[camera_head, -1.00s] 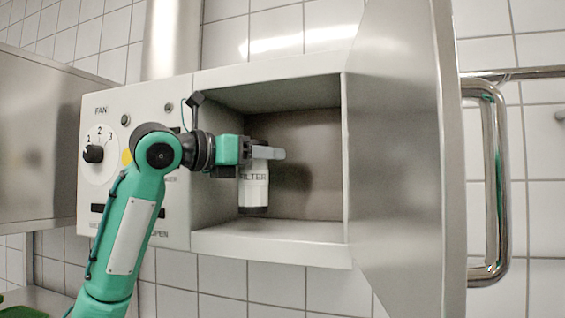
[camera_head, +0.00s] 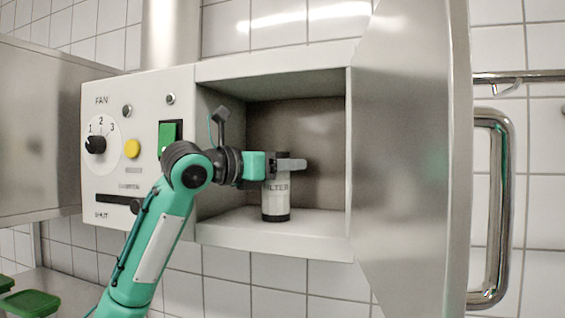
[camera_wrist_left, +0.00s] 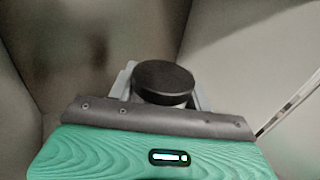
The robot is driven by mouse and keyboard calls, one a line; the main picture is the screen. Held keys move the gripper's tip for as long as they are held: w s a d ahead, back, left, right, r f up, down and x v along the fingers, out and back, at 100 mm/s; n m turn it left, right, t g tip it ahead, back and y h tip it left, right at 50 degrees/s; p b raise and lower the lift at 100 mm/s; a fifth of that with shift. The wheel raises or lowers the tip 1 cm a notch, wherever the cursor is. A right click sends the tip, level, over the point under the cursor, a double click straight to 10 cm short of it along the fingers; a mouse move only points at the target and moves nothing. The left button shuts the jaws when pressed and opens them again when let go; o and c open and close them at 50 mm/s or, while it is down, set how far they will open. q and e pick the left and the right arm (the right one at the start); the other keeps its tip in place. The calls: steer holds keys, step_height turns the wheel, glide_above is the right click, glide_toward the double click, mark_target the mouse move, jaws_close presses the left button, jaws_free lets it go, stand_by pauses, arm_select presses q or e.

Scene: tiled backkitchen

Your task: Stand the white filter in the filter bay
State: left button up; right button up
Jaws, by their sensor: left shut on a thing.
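The white filter (camera_head: 276,198), a cylinder with a dark base and the word FILTER on its side, is upright inside the open filter bay (camera_head: 270,236). My left gripper (camera_head: 290,165) is shut on its upper part. The filter's base appears at the bay floor, but I cannot tell whether it touches. In the left wrist view the filter's black round cap (camera_wrist_left: 164,80) sits between the fingers of my left gripper (camera_wrist_left: 163,92). My right gripper is not in view.
The bay's metal door (camera_head: 410,140) stands open at the right, with a long handle (camera_head: 500,210). The control panel (camera_head: 100,185) with a fan dial (camera_head: 97,144) and buttons is left of the bay. Green lids (camera_head: 30,304) lie at lower left. Bay space right of the filter is clear.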

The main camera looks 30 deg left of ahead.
arm_select(q)
steer(key=shift+f, duration=0.2)
steer(key=o, duration=1)
steer(key=shift+o, duration=0.6)
steer(key=shift+r, duration=0.1)
steer(key=b+v, duration=0.6)
steer(key=v, duration=0.6)
steer(key=shift+r, duration=0.15)
